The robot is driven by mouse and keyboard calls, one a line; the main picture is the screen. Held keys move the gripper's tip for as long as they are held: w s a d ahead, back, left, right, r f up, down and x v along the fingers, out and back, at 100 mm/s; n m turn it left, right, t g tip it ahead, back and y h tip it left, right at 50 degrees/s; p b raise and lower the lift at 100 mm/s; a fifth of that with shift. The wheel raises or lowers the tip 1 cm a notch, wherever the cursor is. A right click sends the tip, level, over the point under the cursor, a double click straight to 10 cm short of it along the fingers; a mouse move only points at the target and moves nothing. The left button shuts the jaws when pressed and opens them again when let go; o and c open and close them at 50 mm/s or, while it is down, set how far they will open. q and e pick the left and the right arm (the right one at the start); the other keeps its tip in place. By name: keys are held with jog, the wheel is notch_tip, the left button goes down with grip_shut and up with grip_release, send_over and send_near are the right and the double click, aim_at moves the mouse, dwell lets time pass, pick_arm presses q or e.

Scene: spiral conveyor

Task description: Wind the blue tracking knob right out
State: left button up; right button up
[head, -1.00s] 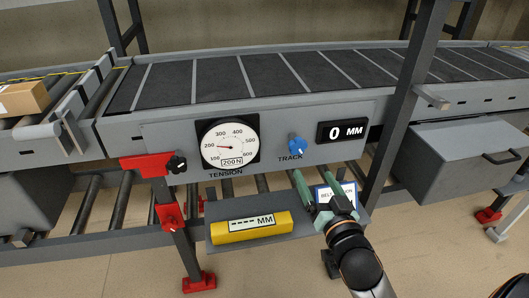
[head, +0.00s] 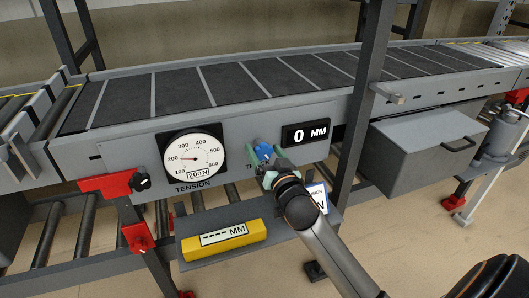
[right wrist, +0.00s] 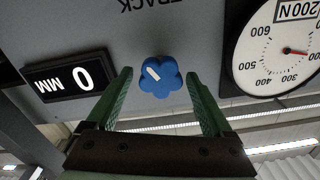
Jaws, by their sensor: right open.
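The blue tracking knob (head: 263,150) sits on the grey conveyor side panel, left of the display reading 0 MM (head: 306,133). My right gripper (head: 264,162) is in front of the knob and partly hides it in the head view. In the right wrist view the lobed blue knob (right wrist: 160,77), with a white pointer mark, lies between the two green fingers of the right gripper (right wrist: 160,88). The fingers are open, with a gap on each side of the knob. My left gripper is not in view.
A tension gauge (head: 193,158) reading 200 N is left of the knob. A black knob (head: 140,182) on a red bracket is further left. A yellow gauge block (head: 222,239) lies on the shelf below. A grey upright post (head: 366,100) stands right of the display.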

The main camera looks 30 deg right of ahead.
jog(key=shift+w, duration=0.2)
grip_shut()
dwell(0.6)
